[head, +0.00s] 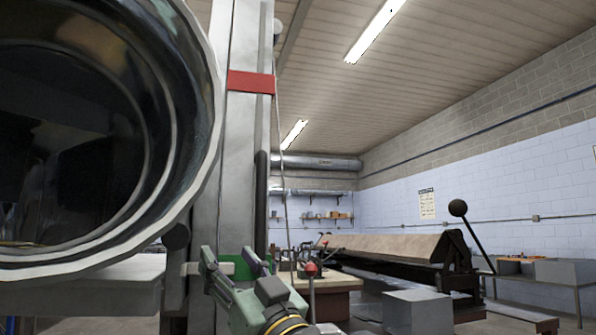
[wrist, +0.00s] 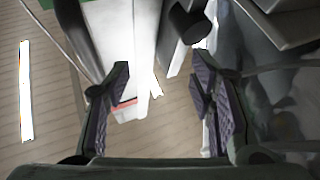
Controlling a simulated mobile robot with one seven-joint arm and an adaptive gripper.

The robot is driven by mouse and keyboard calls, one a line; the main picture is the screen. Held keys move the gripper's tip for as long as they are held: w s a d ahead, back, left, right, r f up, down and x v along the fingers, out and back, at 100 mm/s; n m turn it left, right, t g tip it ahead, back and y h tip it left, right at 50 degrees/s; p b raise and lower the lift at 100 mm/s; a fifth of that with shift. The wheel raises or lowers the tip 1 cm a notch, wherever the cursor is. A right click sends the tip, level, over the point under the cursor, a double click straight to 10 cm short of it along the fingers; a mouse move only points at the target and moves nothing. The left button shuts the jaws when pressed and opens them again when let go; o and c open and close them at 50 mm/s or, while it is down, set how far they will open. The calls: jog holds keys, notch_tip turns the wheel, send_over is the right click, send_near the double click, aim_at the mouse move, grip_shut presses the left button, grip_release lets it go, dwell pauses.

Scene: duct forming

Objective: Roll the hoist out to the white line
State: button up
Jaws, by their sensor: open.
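The hoist's tall grey mast (head: 240,140) with a red band (head: 250,82) rises just ahead in the head view. A large round metal duct (head: 205,100) fills the left, above a grey platform (head: 90,287) beside the mast. My gripper (head: 230,268) is low at the mast, near a green patch, its fingers apart. In the wrist view my gripper (wrist: 163,112) is open. The pale mast (wrist: 118,45) and a dark round-ended grip (wrist: 187,22) lie beyond the fingers; nothing is clearly held. Contact is unclear. The hoist's base and the white line are not visible.
A long forming machine (head: 400,250) with a ball-ended lever (head: 458,208) stands at the right. A grey box (head: 417,312) sits on the floor before it. A wooden-topped bench (head: 335,284) stands beyond my gripper. Little bare floor shows.

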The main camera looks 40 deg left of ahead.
aim_at(264, 210)
jog(key=w+d+r+m+h+p, duration=0.2)
jog(key=w+d+r+h+p, duration=0.35)
jog(key=d+r, duration=0.3)
jog(key=shift+h, duration=0.45)
jog(key=x, duration=1.1)
jog(key=shift+w+a+r, duration=0.2)
grip_shut()
